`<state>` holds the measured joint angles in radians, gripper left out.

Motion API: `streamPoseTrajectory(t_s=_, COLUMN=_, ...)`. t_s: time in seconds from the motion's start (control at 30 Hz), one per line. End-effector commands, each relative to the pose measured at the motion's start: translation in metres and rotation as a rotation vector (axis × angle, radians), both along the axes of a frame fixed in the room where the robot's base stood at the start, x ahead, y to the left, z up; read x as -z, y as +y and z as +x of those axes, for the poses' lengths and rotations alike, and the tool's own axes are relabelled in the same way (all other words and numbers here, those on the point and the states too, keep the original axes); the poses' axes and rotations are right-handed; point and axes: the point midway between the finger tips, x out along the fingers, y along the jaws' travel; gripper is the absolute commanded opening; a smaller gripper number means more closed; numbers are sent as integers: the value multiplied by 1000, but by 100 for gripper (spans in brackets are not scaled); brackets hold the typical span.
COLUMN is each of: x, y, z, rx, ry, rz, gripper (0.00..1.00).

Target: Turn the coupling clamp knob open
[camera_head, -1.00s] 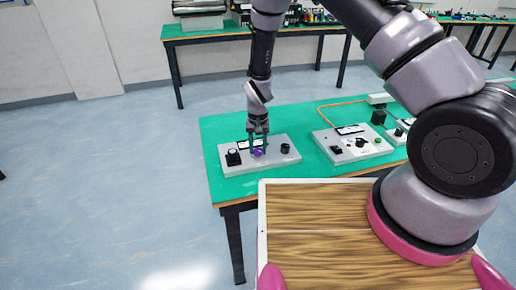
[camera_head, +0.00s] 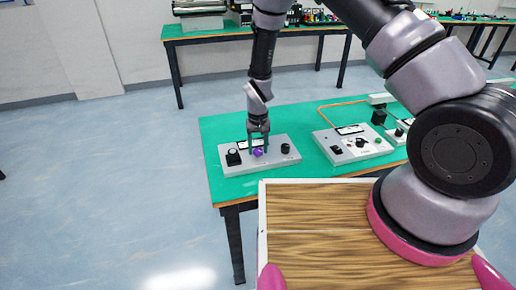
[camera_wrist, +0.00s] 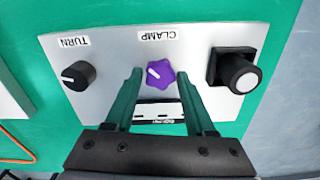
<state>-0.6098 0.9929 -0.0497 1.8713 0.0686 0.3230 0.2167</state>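The purple clamp knob (camera_wrist: 160,74) is star-shaped with a white pointer mark. It sits in the middle of a light grey panel (camera_wrist: 108,72), below the label reading CLAMP in the wrist view. My gripper (camera_wrist: 160,75) is open, with one finger on each side of the knob and a gap visible on both sides. In the head view my gripper (camera_head: 259,153) points down over the panel, and the purple knob (camera_head: 257,152) shows between its fingers. I cannot tell how deep the fingertips reach beside the knob.
A black TURN knob (camera_wrist: 78,75) and a black block with a white-topped button (camera_wrist: 236,72) flank the clamp knob. A display (camera_wrist: 157,112) is partly hidden behind my fingers. A second panel (camera_head: 352,146) stands to the right on the green table (camera_head: 300,115).

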Motion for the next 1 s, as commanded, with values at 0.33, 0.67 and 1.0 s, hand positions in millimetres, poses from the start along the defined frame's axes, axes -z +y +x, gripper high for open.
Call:
streamPoseTrajectory(t_s=0.33, x=0, y=0, z=0, rx=2, ry=1, rz=0, gripper=75)
streamPoseTrajectory(t_s=0.67, x=-47, y=1, z=0, rx=2, ry=-2, rz=2, gripper=75)
streamPoseTrajectory(t_s=1.0, x=-101, y=0, z=0, rx=2, ry=0, rz=0, gripper=75)
